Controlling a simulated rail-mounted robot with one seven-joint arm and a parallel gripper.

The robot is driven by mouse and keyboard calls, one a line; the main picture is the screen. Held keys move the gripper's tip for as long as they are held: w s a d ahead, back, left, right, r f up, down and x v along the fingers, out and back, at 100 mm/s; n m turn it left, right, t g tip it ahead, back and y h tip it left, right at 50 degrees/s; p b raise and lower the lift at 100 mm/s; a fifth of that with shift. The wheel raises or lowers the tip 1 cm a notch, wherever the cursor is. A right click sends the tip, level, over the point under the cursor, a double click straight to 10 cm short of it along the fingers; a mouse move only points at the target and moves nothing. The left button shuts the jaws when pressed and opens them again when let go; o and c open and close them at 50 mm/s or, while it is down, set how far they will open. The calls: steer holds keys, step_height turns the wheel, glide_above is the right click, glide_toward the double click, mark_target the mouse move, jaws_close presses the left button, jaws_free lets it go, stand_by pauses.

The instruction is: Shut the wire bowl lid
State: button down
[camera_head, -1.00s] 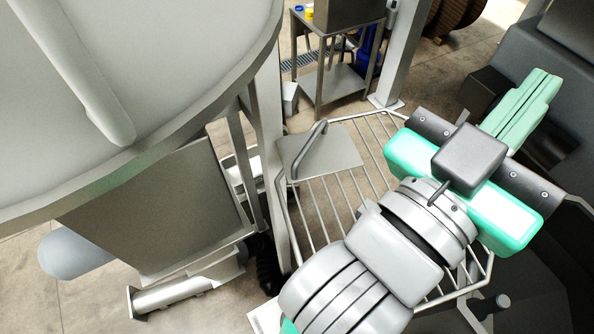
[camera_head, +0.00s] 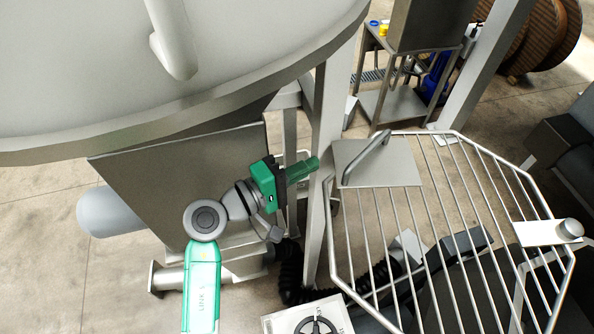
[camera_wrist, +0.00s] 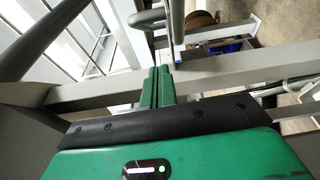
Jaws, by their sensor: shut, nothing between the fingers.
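The wire bowl lid (camera_head: 452,190) is a many-sided grille of metal bars on the right of the head view. The floor and dark machine parts show through its bars. A flat plate (camera_head: 400,172) with a curved bar handle (camera_head: 368,152) is on its upper left corner. My gripper (camera_head: 312,164) has green fingers, is shut and empty, and points right just left of the plate, apart from the handle in the picture. In the wrist view, the fingers (camera_wrist: 158,88) are together, with a grey bar handle (camera_wrist: 148,19) beyond them.
A grey upright post (camera_head: 328,110) stands close behind my gripper. A large pale vessel (camera_head: 230,50) overhangs the upper left, with a metal panel (camera_head: 185,185) below. A small metal table (camera_head: 395,105) stands at the back. A white box (camera_head: 305,318) is low in front.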

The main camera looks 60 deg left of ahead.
mark_target(331, 180)
steer(key=shift+w+d+p, duration=0.55)
steer(key=shift+w+d, duration=0.3)
steer(key=shift+w, duration=0.2)
steer(key=shift+w+d+p, duration=0.55)
steer(key=shift+w+d, duration=0.25)
steer(key=shift+w, duration=0.2)
